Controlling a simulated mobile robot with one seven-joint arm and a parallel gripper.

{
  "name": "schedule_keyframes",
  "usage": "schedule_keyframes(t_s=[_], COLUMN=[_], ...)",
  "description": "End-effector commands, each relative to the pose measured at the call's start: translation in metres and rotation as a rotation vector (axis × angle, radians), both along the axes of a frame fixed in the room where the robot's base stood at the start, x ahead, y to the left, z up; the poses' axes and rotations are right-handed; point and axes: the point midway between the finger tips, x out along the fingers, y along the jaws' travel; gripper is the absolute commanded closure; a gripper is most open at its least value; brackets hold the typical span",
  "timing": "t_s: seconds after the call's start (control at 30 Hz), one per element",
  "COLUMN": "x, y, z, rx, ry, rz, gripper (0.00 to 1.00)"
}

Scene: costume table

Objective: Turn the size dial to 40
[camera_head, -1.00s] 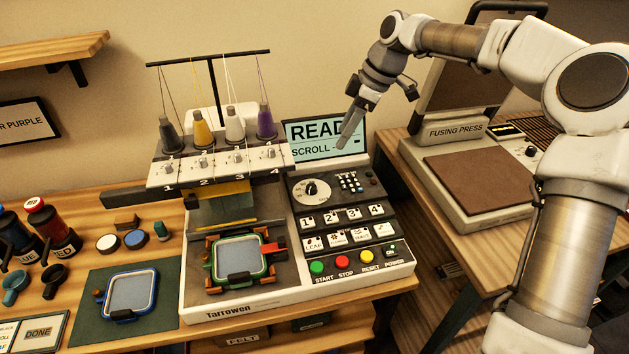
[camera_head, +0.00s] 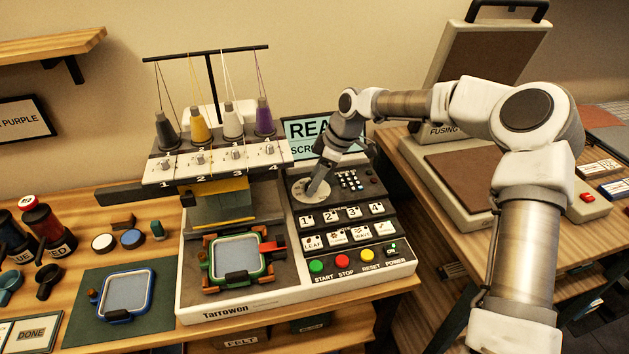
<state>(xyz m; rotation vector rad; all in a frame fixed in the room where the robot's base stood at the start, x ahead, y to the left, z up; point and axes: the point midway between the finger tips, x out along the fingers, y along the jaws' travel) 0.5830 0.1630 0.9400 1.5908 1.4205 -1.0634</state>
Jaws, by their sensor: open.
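The size dial (camera_head: 300,190) is on the upper left of the embroidery machine's control panel, inside a pale round scale. My gripper (camera_head: 317,194) points down at the dial from above and covers most of its knob. The fingers are open; I cannot tell whether they touch the knob. The pointer and the scale's numbers are hidden or too small to read. The display (camera_head: 309,140) behind the panel is partly covered by my gripper and shows "REA" and "SCR".
Keypad buttons (camera_head: 351,180) sit right of the dial. Numbered keys (camera_head: 341,213), pattern keys (camera_head: 338,236) and coloured buttons (camera_head: 345,261) lie below it. The thread head (camera_head: 218,163) stands close on the left. The fusing press (camera_head: 465,165) is to the right.

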Motion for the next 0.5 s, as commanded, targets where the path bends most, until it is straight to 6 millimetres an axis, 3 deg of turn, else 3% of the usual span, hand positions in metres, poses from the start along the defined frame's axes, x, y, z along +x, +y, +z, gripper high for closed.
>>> schedule_keyframes(t_s=[0.33, 0.5], x=[0.0001, 0.0001], y=[0.0017, 0.0015], z=[-0.0032, -0.0031], rx=[0.000, 0.000], ry=[0.000, 0.000], rz=[0.000, 0.000], gripper=[0.36, 0.67])
